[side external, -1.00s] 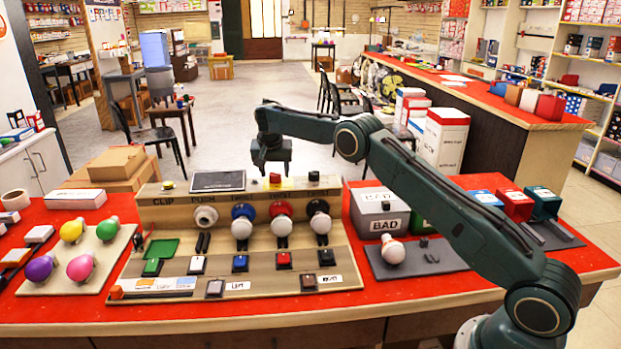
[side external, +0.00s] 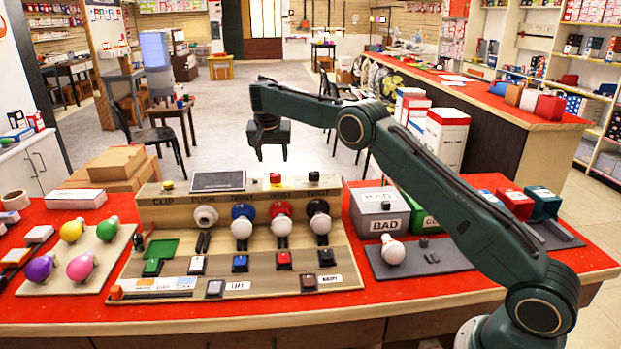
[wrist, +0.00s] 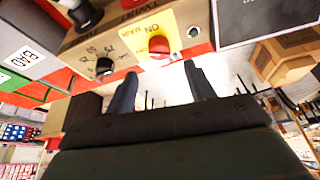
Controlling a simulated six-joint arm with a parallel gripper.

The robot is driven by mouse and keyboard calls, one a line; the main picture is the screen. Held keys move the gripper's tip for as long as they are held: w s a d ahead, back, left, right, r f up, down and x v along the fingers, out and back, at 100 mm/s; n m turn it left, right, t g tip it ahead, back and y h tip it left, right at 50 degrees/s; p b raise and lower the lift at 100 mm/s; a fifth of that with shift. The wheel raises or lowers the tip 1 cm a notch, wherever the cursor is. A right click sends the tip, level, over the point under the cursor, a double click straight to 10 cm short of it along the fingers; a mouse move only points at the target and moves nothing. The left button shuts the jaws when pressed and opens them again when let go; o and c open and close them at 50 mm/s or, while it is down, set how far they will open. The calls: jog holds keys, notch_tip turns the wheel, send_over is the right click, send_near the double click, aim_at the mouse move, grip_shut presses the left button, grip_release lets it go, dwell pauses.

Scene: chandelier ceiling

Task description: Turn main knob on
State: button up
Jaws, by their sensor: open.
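The wooden test board (side external: 160,216) stands on the red table, with a red knob (side external: 275,178) on top of its back block. In the wrist view the red knob (wrist: 158,45) sits on a yellow plate marked ON and MAIN. My gripper (side external: 271,154) is open and empty, above and slightly behind the board's top edge. In the wrist view my gripper's fingers (wrist: 160,88) are spread, with the red knob beyond their tips and roughly between them, not touching.
A black dial knob (wrist: 104,65) is beside the red knob; it also shows in the side view (side external: 314,176). A dark screen (side external: 218,181) lies on the other side. White bulbs (side external: 281,219) fill the board's front. A grey BAD box (side external: 380,209) stands right.

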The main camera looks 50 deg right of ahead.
aim_at(275, 173)
jog(key=shift+r, duration=0.1)
jog(key=s+d+r+n+t+y, duration=0.2)
jog(key=r+n, duration=0.3)
jog(key=n, duration=0.4)
jog(key=shift+s+r+y, duration=0.4)
jog(key=shift+s+y, duration=0.1)
jog(key=shift+s, duration=0.35)
jog(key=shift+f, duration=0.1)
jog(key=x, duration=1.3)
jog(key=shift+f, duration=0.35)
jog(key=shift+c, duration=0.2)
jog(key=c, duration=0.9)
